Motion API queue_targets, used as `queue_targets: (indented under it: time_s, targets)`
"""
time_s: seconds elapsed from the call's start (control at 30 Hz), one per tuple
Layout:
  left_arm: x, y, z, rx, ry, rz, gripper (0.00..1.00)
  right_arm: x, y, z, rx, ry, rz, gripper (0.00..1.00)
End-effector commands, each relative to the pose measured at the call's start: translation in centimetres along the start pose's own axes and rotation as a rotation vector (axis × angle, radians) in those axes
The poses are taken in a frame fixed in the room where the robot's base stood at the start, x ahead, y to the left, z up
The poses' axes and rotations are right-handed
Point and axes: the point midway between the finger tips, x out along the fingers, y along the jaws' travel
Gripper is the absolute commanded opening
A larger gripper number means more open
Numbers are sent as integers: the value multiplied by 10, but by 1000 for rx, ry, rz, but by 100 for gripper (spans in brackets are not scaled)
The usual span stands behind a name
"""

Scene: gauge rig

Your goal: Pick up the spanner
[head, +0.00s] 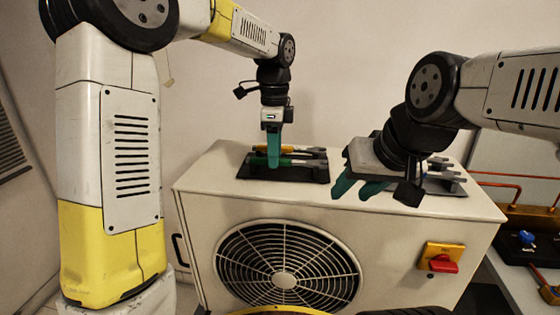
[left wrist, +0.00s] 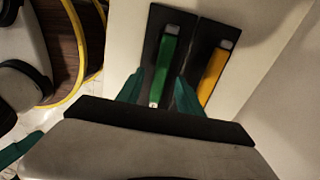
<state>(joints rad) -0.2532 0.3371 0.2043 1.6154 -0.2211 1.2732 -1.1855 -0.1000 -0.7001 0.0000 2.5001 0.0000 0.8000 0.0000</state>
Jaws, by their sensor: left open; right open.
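Two handled tools lie side by side in a dark tray (head: 300,174) on top of a white unit. One has a green handle (left wrist: 164,62), the other an orange-yellow handle (left wrist: 213,76). I cannot tell which of them is the spanner; their working ends are not clear. My left gripper (head: 272,152) is open and points down over the tray. In the left wrist view its fingers (left wrist: 158,92) are on either side of the green handle; I cannot tell if they touch it. My right gripper (head: 358,188) is open and empty above the unit's front edge.
The white unit (head: 400,240) has a round fan grille (head: 285,268) and a red switch (head: 443,264) on its front. Grey pieces on a dark base (head: 455,185) are partly hidden behind my right gripper. Copper pipes (head: 515,185) stand at the right.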

Motion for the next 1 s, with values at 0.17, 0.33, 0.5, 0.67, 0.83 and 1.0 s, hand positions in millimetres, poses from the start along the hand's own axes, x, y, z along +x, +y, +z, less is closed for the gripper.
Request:
queue_targets:
  time_s: [0.17, 0.33, 0.5, 0.67, 0.83, 1.0]
  targets:
    - [4, 0, 0, -1, 0, -1, 44, 0, 0, 0, 0, 0, 0, 41]
    - [4, 0, 0, -1, 0, 0, 32, 0, 0, 0, 0, 0, 0, 41]
    - [4, 0, 0, 0, 0, -1, 0, 0, 0, 0, 0, 0, 0, 41]
    - [4, 0, 0, 0, 0, -1, 0, 0, 0, 0, 0, 0, 0, 41]
    - [4, 0, 0, 0, 0, -1, 0, 0, 0, 0, 0, 0, 0, 41]
    - [4, 0, 0, 0, 0, -1, 0, 0, 0, 0, 0, 0, 0, 41]
